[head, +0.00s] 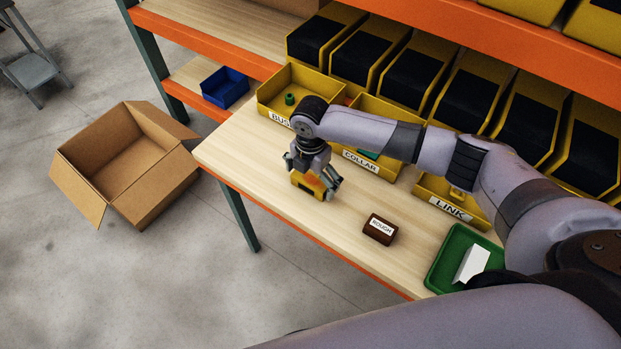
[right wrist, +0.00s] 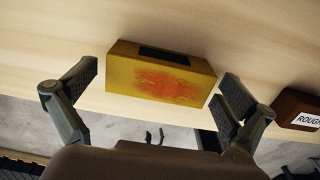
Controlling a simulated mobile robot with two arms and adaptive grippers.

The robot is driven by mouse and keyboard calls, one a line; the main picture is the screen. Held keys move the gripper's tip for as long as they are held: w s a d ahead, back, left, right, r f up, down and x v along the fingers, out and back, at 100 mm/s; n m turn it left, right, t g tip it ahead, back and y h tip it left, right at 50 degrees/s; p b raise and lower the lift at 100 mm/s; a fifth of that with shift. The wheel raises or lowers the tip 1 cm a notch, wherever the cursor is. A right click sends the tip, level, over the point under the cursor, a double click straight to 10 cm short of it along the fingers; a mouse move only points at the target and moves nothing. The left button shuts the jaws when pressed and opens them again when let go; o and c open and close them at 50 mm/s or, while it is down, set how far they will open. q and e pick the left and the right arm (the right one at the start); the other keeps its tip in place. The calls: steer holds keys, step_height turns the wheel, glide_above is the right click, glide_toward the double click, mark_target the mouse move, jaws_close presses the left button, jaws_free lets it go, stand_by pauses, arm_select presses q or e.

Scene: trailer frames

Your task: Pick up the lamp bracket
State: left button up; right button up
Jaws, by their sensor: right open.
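A yellow block with an orange, rusty-looking patch and a dark rectangle on top sits on the wooden bench, under my right gripper (head: 316,189). I take it for the lamp bracket (head: 306,182), though no label shows on it. In the right wrist view the block (right wrist: 160,75) lies between the two spread fingers of the right gripper (right wrist: 158,92), with a gap on each side. The gripper is open and holds nothing. In the head view, the gripper partly hides the block. My left gripper is not in the head view.
A brown block marked ROUGH (head: 380,229) lies to the right on the bench. A green tray (head: 440,262) with a white piece is farther right. Labelled yellow bins (head: 345,155) line the back. A blue bin (head: 226,88) and an open cardboard box (head: 125,165) are at left.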

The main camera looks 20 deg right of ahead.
steer(key=shift+c, duration=0.4)
steer(key=c, duration=1.1)
